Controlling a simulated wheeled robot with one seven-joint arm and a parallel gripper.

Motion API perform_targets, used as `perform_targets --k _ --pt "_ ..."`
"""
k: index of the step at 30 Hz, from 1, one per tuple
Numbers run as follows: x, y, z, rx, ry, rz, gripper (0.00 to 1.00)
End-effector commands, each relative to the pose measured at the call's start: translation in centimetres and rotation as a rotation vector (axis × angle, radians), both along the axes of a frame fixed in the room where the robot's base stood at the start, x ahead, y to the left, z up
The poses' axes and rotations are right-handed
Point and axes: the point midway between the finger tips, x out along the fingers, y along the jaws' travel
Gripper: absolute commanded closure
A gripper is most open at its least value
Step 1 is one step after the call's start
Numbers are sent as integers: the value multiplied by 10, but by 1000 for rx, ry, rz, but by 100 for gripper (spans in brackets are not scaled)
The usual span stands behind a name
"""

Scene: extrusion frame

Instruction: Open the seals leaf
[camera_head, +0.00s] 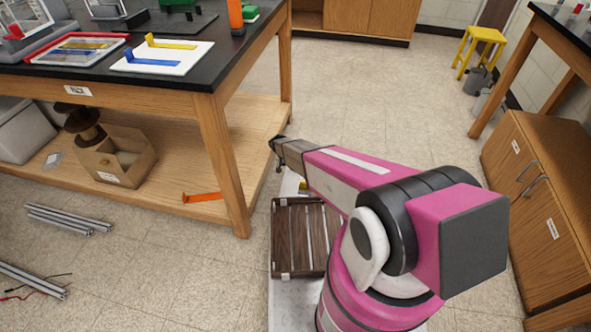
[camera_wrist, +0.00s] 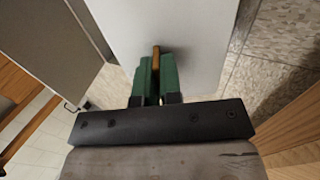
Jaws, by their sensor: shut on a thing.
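In the wrist view, a pale grey panel (camera_wrist: 195,45), which looks like a door leaf, fills the upper middle. A small brass-coloured handle (camera_wrist: 156,52) stands out from it. My gripper (camera_wrist: 156,68) has green fingers shut on this handle, one on each side. No label shows on the panel, so I cannot read whether it is the seals leaf. In the head view, my arm reaches away past the table leg, and the fingers, handle and panel cannot be made out there.
A black-topped wooden table (camera_head: 215,75) is left of my arm. Wooden cabinets (camera_head: 545,190) stand at the right. Open floor (camera_head: 375,90) lies between.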

Motion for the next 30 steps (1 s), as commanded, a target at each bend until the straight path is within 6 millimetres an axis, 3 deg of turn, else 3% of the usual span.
perform_targets --k 15,30 --pt "8 29 12 -426 94 0 100" --pt "8 39 16 -582 131 -2 100"
